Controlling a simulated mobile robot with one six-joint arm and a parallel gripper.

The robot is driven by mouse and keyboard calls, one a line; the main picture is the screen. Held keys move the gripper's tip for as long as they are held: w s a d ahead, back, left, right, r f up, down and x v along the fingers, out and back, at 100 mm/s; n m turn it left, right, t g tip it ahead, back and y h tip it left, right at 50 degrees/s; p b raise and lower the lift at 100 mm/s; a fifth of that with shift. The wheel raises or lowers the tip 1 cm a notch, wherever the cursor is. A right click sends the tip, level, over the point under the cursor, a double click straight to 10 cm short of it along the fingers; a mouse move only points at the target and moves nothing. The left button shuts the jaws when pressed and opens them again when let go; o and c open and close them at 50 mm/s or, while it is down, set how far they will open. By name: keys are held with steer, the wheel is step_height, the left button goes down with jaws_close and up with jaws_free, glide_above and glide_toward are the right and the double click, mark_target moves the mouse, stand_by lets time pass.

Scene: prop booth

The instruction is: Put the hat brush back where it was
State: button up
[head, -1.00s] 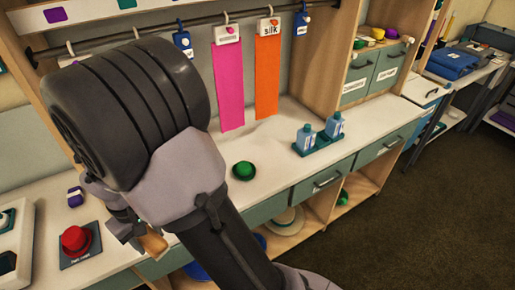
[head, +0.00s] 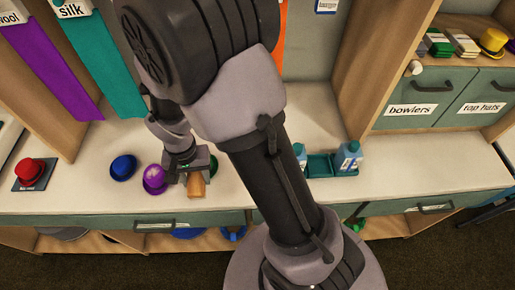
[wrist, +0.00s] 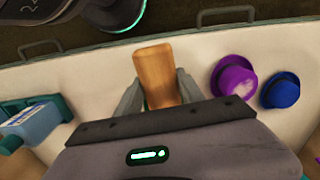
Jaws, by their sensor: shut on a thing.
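My gripper (head: 190,172) is shut on the wooden-handled hat brush (head: 197,186), over the front part of the white counter. In the wrist view, the brush's brown wooden block (wrist: 157,72) stands between the two fingers (wrist: 155,92); its bristles cannot be made out. A purple hat (head: 154,180) with a pale patch on its top sits just left of my gripper. A blue hat (head: 123,167) is further left. A green hat (head: 213,165) is mostly hidden behind my gripper. No marked place for the brush can be made out.
A red hat (head: 30,171) sits on a dark pad at the far left. A teal tray (head: 319,165) holds blue bottles (head: 348,157), partly hidden by my arm. Purple (head: 55,70) and teal (head: 105,60) strips hang behind. Labelled drawers (head: 410,100) stand at the right.

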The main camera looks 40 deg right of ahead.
steer(key=shift+a+f+m, duration=0.1)
steer(key=shift+f+m, duration=0.25)
steer(key=shift+m, duration=0.05)
steer(key=d+b, duration=0.1)
steer(key=d, duration=0.4)
steer(key=s+d+f+b, duration=0.1)
steer(key=d, duration=0.4)
steer(key=d+b, duration=0.1)
steer(key=d, duration=0.4)
steer(key=shift+s+f, duration=0.25)
steer(key=shift+d+f+b, duration=0.2)
steer(key=shift+f+b, duration=0.1)
steer(key=shift+b, duration=0.1)
steer(key=shift+f+b, duration=0.8)
steer(key=shift+f, duration=0.55)
steer(key=shift+f, duration=0.25)
steer(key=o, duration=1.5)
steer(key=shift+r, duration=0.1)
steer(key=shift+c, duration=0.2)
